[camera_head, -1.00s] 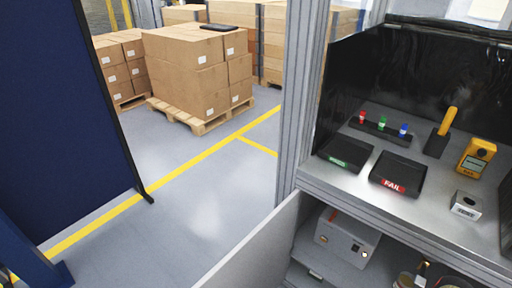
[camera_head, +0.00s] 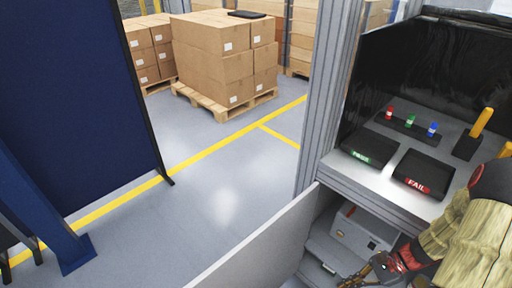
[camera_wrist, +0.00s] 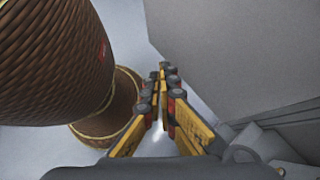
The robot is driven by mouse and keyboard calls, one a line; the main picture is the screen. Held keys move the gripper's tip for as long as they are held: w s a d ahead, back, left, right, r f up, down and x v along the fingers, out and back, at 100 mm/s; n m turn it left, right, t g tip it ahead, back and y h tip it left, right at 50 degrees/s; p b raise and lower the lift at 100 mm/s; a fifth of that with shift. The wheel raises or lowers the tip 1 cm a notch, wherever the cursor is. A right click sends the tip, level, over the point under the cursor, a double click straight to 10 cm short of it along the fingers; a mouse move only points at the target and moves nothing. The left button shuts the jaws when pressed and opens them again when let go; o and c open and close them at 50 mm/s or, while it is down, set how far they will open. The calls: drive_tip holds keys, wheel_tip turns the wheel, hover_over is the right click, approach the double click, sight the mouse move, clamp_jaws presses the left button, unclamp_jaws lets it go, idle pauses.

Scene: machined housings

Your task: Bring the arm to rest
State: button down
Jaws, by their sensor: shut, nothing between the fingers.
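My gripper (camera_head: 358,280) is at the lower right of the head view, in front of the open lower cabinet space, at the end of my arm, which comes in from the right edge. In the wrist view its yellow and black fingers (camera_wrist: 163,76) are together with nothing between them. Below the fingertips is pale floor. My arm covers part of the bench's right side and the cabinet's lower shelf.
An open cabinet door (camera_head: 262,240) stands left of my gripper; a grey box (camera_head: 362,232) is inside. The bench above holds a PASS tray (camera_head: 370,149), a FAIL tray (camera_head: 422,173) and a rack (camera_head: 408,127). A blue partition (camera_head: 75,100) stands left. Floor between is clear.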

drive_tip(key=s+a+r+n+h, duration=0.15)
drive_tip(key=r+n+h, duration=0.35)
drive_tip(key=r, duration=0.5)
drive_tip(key=s+a+r+n+h, duration=0.15)
drive_tip(key=r+n+h, duration=0.25)
drive_tip(key=r+n, duration=0.45)
drive_tip(key=a+r+n+t, duration=0.2)
drive_tip(key=a+r, duration=0.3)
drive_tip(key=r, duration=0.3)
drive_tip(key=s+a+r+n+t, duration=0.1)
drive_tip(key=a+r+n+t, duration=0.1)
drive_tip(key=a+r+t, duration=0.2)
wheel_tip(320, 180, up, 4)
drive_tip(key=shift+s+a+f+h, duration=0.15)
drive_tip(key=shift+s+a+h, duration=0.15)
drive_tip(key=shift+a, duration=0.45)
drive_tip(key=shift+a, duration=0.1)
